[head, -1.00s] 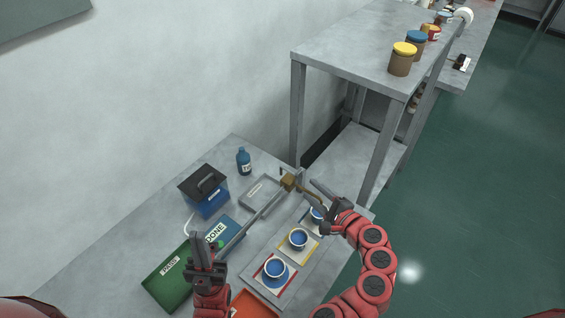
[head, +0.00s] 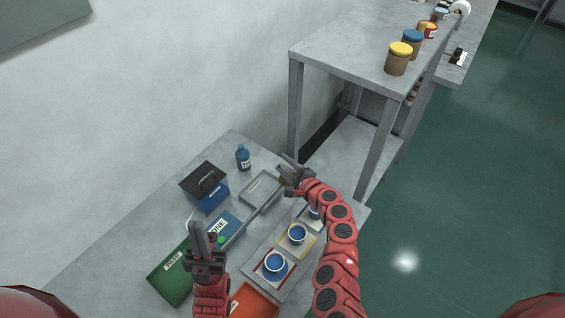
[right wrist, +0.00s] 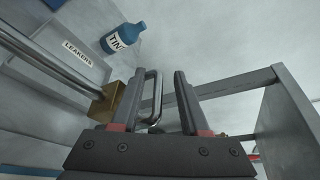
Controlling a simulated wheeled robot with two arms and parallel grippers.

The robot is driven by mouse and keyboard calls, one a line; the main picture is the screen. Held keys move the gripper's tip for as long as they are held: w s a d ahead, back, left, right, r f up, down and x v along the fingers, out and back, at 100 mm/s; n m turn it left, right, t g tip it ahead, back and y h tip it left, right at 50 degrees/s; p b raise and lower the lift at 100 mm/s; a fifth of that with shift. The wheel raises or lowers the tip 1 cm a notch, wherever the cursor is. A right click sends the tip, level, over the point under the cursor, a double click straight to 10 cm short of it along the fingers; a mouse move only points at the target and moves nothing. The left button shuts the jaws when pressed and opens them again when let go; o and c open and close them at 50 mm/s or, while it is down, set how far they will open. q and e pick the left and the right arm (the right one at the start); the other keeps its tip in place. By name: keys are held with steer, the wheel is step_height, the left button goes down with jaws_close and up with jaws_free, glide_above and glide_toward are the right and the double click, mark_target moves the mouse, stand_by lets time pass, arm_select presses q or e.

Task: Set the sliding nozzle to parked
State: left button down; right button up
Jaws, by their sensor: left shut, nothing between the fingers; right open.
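The sliding nozzle's brass block (right wrist: 118,103) sits on the rail (right wrist: 55,62) in the right wrist view. A bent metal handle (right wrist: 154,88) stands out beside it. My right gripper (right wrist: 160,84) is open, with the handle showing between its fingers; I cannot tell if they touch it. In the head view, my right gripper (head: 290,168) is at the far end of the rail (head: 256,216) and hides most of the block. My left gripper (head: 197,232) is shut and empty, above the near left of the table.
Blue cups (head: 274,262) stand on coloured mats along the tray beside the rail. A blue bottle (head: 243,158), a blue box (head: 206,187), a grey tray (head: 257,187) and a green PASS tray (head: 168,281) are left of it. A tall shelf (head: 345,62) rises behind.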

steer(key=shift+w+a+f, duration=0.25)
steer(key=shift+w+a, duration=0.1)
steer(key=shift+w, duration=0.15)
jaws_close()
stand_by(1.3)
